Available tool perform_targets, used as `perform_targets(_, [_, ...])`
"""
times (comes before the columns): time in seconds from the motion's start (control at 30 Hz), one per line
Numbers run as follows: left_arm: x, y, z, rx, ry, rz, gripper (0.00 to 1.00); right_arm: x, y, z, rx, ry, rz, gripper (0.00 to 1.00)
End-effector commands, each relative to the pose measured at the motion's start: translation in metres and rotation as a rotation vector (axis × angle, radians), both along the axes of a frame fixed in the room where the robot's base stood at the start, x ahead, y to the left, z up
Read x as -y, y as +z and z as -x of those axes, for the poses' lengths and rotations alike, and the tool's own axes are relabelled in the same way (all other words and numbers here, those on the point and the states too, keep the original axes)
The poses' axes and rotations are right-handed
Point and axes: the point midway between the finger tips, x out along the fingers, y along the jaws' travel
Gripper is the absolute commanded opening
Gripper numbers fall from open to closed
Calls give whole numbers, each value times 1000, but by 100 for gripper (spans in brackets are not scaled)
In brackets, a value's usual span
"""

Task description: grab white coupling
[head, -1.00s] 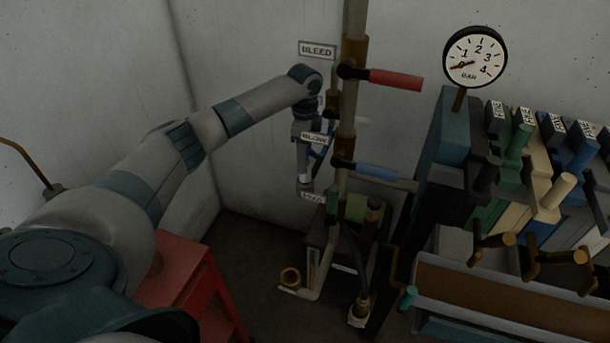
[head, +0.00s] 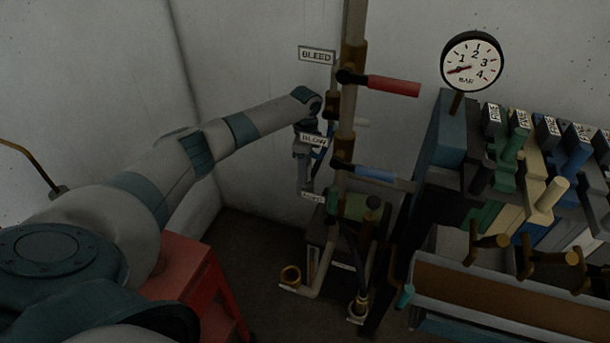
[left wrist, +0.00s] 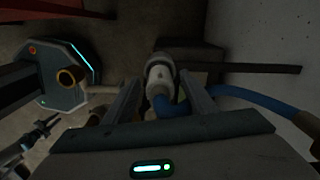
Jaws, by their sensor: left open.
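The white coupling (left wrist: 158,72) shows in the left wrist view as a pale round fitting with a blue hose (left wrist: 170,106) joined to it. My left gripper (left wrist: 162,82) is open, with one finger on each side of the coupling. I cannot tell whether either finger touches it. I cannot make out the coupling in that view. My right gripper is in neither view.
The upright pipe (head: 348,120) carries a red lever (head: 393,86) and a blue lever (head: 377,174) close to the wrist. A red stand (head: 185,272) is below the arm. A tray (head: 500,292) and handled valves (head: 548,195) fill the right. Bare floor lies between (head: 250,235).

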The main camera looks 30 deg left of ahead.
Motion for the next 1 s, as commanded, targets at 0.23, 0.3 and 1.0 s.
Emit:
perform_targets(0.23, [0,-7,0,1,0,0,51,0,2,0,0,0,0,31])
perform_targets(0.3, [0,-7,0,1,0,0,51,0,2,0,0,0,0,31])
perform_targets(1.0, [0,-6,0,2,1,0,0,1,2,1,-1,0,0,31])
